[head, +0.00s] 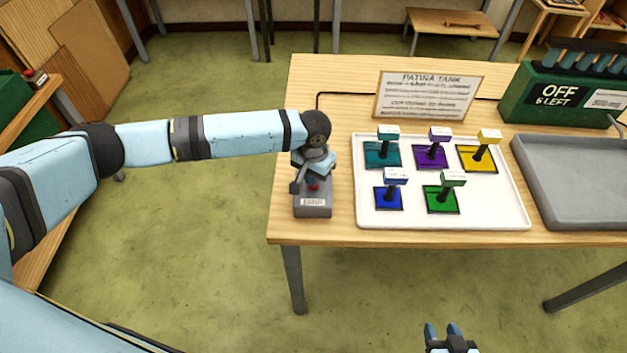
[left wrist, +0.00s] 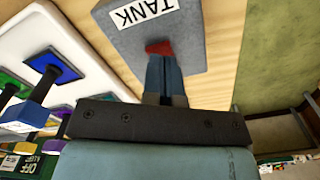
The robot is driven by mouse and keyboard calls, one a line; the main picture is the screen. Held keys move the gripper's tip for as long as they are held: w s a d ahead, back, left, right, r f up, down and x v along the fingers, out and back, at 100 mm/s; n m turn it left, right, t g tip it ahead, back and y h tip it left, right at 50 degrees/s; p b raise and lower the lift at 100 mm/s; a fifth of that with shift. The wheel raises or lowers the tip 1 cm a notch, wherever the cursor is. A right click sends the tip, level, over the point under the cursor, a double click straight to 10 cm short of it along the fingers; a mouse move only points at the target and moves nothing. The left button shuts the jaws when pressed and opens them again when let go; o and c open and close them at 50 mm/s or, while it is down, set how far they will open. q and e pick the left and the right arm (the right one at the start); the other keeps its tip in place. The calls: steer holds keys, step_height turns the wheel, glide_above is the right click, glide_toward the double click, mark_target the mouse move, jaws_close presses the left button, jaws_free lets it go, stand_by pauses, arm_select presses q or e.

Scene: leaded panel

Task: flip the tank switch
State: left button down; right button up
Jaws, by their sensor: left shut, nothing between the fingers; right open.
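The tank switch is a grey box (head: 313,210) near the left front edge of the wooden table. In the left wrist view the box (left wrist: 185,40) carries a TANK label and a red switch piece (left wrist: 159,47). My left gripper (head: 313,176) is shut and empty, right over the box. Its fingertips (left wrist: 163,62) are at the red piece and partly hide it; they look in contact, but I cannot be sure. Which way the switch is set is unclear. My right gripper (head: 442,332) is open and empty, low in front of the table.
A white tray (head: 480,218) holds several coloured glass squares with handled blocks. Behind it stands a PATINA TANK sign (head: 428,95). A green unit (head: 530,106) reads OFF, 6 LEFT, beside a grey basin (head: 575,165). A dark cable runs along the table's back left.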

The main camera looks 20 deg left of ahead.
arm_select(q)
steer(key=shift+f, duration=0.9)
stand_by(0.3)
steer(key=shift+r+p, duration=0.7)
steer(key=shift+p, duration=0.05)
step_height(320, 180, up, 3)
steer(key=p, duration=0.3)
steer(key=shift+r, duration=1.3)
